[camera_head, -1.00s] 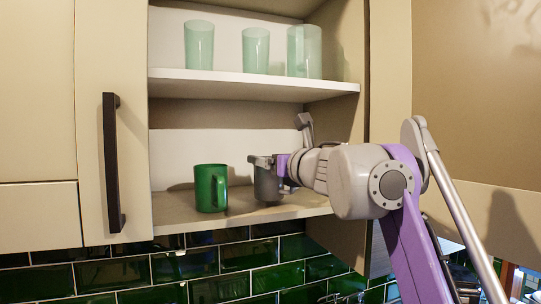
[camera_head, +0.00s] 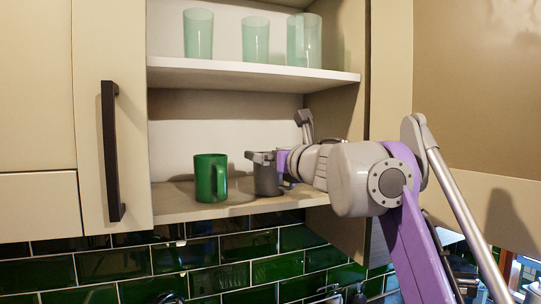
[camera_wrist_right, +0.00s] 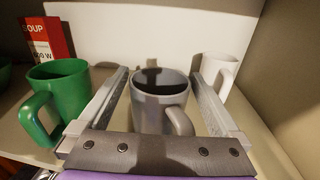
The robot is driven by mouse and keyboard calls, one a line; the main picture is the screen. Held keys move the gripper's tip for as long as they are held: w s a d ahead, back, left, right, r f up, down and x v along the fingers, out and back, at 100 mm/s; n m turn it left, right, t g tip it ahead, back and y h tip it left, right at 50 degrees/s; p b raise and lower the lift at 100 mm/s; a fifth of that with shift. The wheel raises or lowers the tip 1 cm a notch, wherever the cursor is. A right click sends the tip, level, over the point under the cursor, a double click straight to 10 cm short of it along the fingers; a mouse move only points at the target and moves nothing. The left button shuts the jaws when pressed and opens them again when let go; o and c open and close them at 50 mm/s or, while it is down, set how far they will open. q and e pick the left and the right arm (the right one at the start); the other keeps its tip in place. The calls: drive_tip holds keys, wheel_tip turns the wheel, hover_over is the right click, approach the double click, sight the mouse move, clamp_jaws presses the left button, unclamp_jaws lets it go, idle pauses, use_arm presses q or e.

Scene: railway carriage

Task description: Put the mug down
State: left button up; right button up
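A grey mug (camera_head: 266,180) stands upright on the lower shelf (camera_head: 240,207) of the open cupboard. In the right wrist view the grey mug (camera_wrist_right: 158,98) shows its dark inside and its handle pointing toward the wrist. My right gripper (camera_head: 262,156) is around it. Its fingers (camera_wrist_right: 160,90) are spread on either side of the mug, with gaps visible on both sides. My left gripper is not in view.
A green mug (camera_head: 211,178) stands just left of the grey mug. The right wrist view also shows a white mug (camera_wrist_right: 218,72) close to the right finger and a red soup box (camera_wrist_right: 50,38). Pale green glasses (camera_head: 198,34) stand on the shelf above.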

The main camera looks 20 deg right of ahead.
drive_tip(key=shift+s, duration=0.1)
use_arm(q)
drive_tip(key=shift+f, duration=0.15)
use_arm(e)
drive_tip(key=shift+s+d, duration=0.1)
drive_tip(key=shift+s, duration=0.2)
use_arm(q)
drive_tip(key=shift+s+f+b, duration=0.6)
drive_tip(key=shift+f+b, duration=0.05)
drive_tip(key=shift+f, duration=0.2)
use_arm(e)
drive_tip(key=s, duration=1)
drive_tip(key=shift+d, duration=0.2)
clamp_jaws()
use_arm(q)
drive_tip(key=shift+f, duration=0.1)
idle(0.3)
